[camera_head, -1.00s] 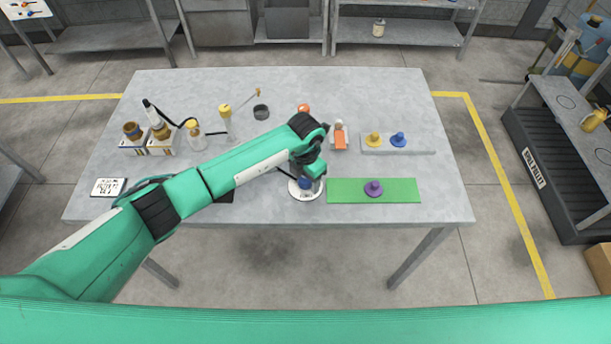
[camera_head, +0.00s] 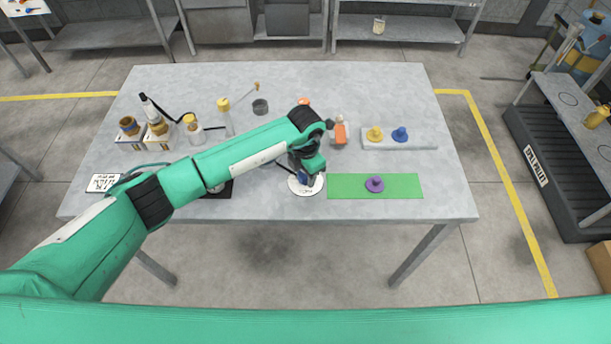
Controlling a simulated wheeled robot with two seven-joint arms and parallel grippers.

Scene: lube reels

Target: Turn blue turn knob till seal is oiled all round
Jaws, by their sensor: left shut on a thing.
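The blue turn knob (camera_head: 304,178) shows in small part under my left gripper, above a white round base (camera_head: 305,190) with dark lettering near the table's front edge. My left gripper (camera_head: 305,175) points down over the base and is shut on the blue knob. The arm and gripper hide most of the knob. I cannot make out the seal or any oil on it. Another blue knob-shaped piece (camera_head: 400,134) stands beside a yellow one (camera_head: 375,134) on a grey strip at the right. My right gripper is not in view.
A green mat (camera_head: 405,187) with a purple knob-shaped piece (camera_head: 374,184) lies right of the base. Bottles and brushes, including a yellow-capped bottle (camera_head: 193,130), stand at the left. A dark ring (camera_head: 260,107) and an orange-and-white item (camera_head: 340,132) stand farther back.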

